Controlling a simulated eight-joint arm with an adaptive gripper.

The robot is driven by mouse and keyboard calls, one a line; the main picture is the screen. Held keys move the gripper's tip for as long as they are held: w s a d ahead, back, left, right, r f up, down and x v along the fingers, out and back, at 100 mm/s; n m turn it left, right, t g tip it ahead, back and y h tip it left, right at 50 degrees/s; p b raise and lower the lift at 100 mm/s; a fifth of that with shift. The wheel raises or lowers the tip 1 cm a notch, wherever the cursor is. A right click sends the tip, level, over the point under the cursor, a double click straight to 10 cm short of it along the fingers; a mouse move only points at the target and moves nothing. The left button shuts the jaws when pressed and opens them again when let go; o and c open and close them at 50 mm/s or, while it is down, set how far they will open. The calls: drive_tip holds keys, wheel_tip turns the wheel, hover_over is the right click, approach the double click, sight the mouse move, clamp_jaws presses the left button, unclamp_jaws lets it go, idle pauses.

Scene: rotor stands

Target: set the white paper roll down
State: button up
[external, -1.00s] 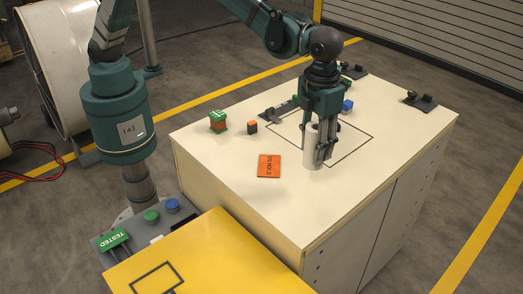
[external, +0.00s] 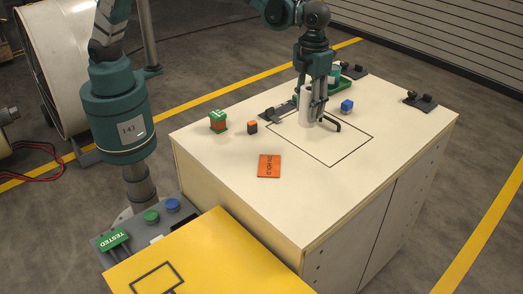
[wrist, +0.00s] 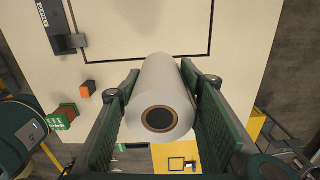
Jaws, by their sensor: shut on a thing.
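The white paper roll (external: 305,106) is upright in my gripper (external: 315,112), over the back part of the black outlined rectangle (external: 330,165) on the pale bench top. In the wrist view the roll (wrist: 160,84) lies between the two green fingers of my gripper (wrist: 162,80), its dark-cored end facing the camera. My gripper is shut on the roll. I cannot tell whether the roll's lower end touches the bench, because the fingers and viewing angle hide the contact.
A blue block (external: 347,106) and a green tray (external: 352,98) are close to the right of my gripper. A dark stand (external: 277,111) is to its left. A small orange-black block (external: 252,127), a green-and-brown block (external: 218,121) and an orange card (external: 269,166) lie further left. The front right bench top is clear.

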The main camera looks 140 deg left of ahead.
drive_tip(key=s+a, duration=0.3)
drive_tip(key=s, duration=0.7)
drive_tip(key=s+a, duration=0.4)
drive_tip(key=s, duration=0.7)
drive_tip(key=s+a+n, duration=0.1)
drive_tip(key=s+a, duration=0.2)
drive_tip(key=s, duration=0.7)
drive_tip(key=shift+s+a+f, duration=0.3)
drive_tip(key=shift+a, duration=0.1)
drive_tip(key=shift+f, duration=2.9)
drive_tip(key=shift+f, duration=2.1)
drive_tip(key=shift+f, duration=0.15)
